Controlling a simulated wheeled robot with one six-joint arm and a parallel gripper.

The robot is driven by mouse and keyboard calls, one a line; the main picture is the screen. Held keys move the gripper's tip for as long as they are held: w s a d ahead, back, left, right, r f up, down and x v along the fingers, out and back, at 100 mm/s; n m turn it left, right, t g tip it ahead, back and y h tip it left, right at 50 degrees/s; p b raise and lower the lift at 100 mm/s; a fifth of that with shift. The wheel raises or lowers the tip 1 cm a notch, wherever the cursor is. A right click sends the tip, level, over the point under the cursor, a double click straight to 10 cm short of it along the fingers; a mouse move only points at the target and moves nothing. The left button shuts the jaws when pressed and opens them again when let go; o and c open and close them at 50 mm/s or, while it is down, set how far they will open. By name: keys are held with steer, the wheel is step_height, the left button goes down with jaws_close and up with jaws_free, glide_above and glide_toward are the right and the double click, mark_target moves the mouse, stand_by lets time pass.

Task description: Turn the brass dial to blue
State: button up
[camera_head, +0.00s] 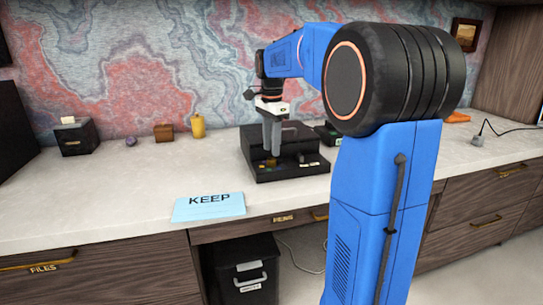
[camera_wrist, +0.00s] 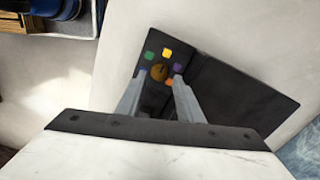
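The brass dial (camera_wrist: 160,72) sits on the black box (camera_wrist: 235,88), ringed by small coloured marks. Which mark the dial points to is too small to tell. My gripper (camera_wrist: 158,80) is open, with one finger on each side of the dial in the wrist view; I cannot tell whether they touch it. In the head view my gripper (camera_head: 271,150) points down over the front left of the black box (camera_head: 300,172).
A blue KEEP card (camera_head: 208,208) lies at the counter's front edge. A small black box (camera_head: 77,138), a purple lump (camera_head: 130,141), a wooden block (camera_head: 164,132) and a yellow jar (camera_head: 198,126) stand at the back left. The counter between is clear.

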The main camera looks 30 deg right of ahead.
mark_target(272, 159)
steer(key=shift+f, duration=2.05)
steer(key=c, duration=0.8)
steer(key=shift+o, duration=0.2)
